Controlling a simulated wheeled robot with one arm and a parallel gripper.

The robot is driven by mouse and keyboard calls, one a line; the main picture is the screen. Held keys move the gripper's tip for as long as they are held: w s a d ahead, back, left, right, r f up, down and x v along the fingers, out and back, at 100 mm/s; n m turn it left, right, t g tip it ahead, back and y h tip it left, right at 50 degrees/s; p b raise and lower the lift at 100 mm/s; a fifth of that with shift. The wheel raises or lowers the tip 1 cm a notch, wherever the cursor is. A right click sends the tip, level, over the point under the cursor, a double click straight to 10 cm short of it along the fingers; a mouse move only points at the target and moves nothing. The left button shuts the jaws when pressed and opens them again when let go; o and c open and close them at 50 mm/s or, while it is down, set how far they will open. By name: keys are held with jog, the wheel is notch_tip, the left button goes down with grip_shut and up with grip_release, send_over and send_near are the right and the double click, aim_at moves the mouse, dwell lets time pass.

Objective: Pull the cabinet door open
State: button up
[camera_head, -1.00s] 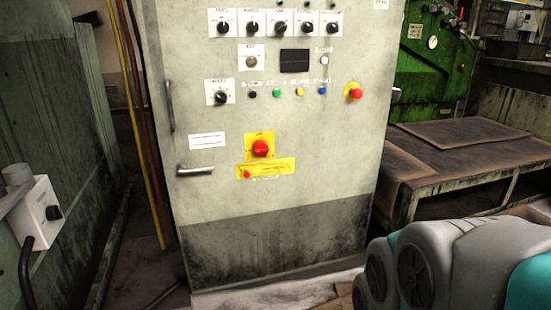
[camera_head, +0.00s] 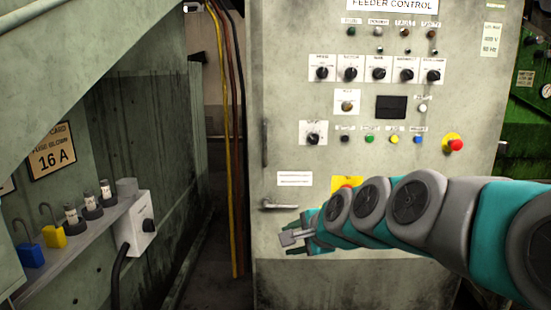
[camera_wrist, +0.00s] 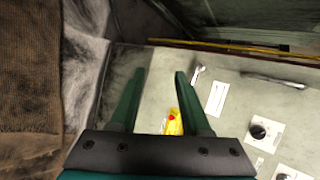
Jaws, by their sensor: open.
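The grey cabinet door (camera_head: 350,125) is closed, headed "FEEDER CONTROL". A metal lever handle (camera_head: 280,206) sticks out at its lower left, with a long vertical bar (camera_head: 264,145) above it along the left edge. My gripper (camera_head: 289,239) is open and empty, just below the lever handle in the picture, and seems not to touch it. In the wrist view my gripper (camera_wrist: 159,72) shows two spread fingers against the door, with the lever handle (camera_wrist: 197,73) just outside the right finger's tip.
Knobs, buttons and a red emergency stop (camera_head: 454,144) fill the door's upper part. Left stands a green-grey machine with a switch box (camera_head: 137,230) and padlocks (camera_head: 52,236). Yellow and red pipes (camera_head: 228,140) rise in the gap between. Green machinery (camera_head: 530,125) stands right.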

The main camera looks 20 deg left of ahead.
jog(key=w+a+r+m+t+y, duration=0.2)
jog(key=w+a+r+m+t, duration=0.3)
jog(key=w+a+r+m, duration=0.65)
jog(key=m+t+h, duration=0.2)
jog(key=m+t, duration=0.2)
jog(key=m, duration=0.5)
send_near(265, 142)
jog(key=x, duration=0.3)
jog(key=shift+p+x, duration=1)
jog(key=shift+x, duration=2.8)
grip_shut()
